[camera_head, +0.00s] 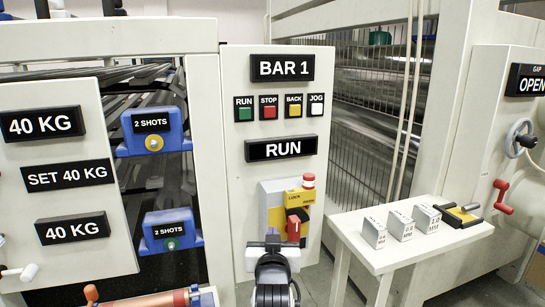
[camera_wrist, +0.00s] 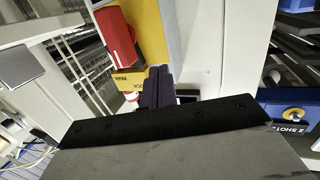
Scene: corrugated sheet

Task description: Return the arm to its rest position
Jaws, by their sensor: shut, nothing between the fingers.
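My arm (camera_head: 273,285) rises from the bottom centre of the head view, in front of the machine's control post. My gripper (camera_head: 272,240) is at its top, below and left of the yellow lock switch (camera_head: 299,198) with its red handle (camera_head: 293,230). In the wrist view my gripper's dark fingers (camera_wrist: 158,86) are together with nothing between them. The red handle (camera_wrist: 118,42) and yellow switch plate (camera_wrist: 152,32) are just beyond them. I see no contact with the handle, but the exact gap is hard to tell.
A white side table (camera_head: 405,248) at the right carries several labelled blocks (camera_head: 400,223) and a yellow-and-black tool (camera_head: 460,215). Blue units (camera_head: 153,131) and weight labels are on the left. Push buttons (camera_head: 269,107) sit above the switch. A red-ended roller (camera_head: 150,299) is low at the left.

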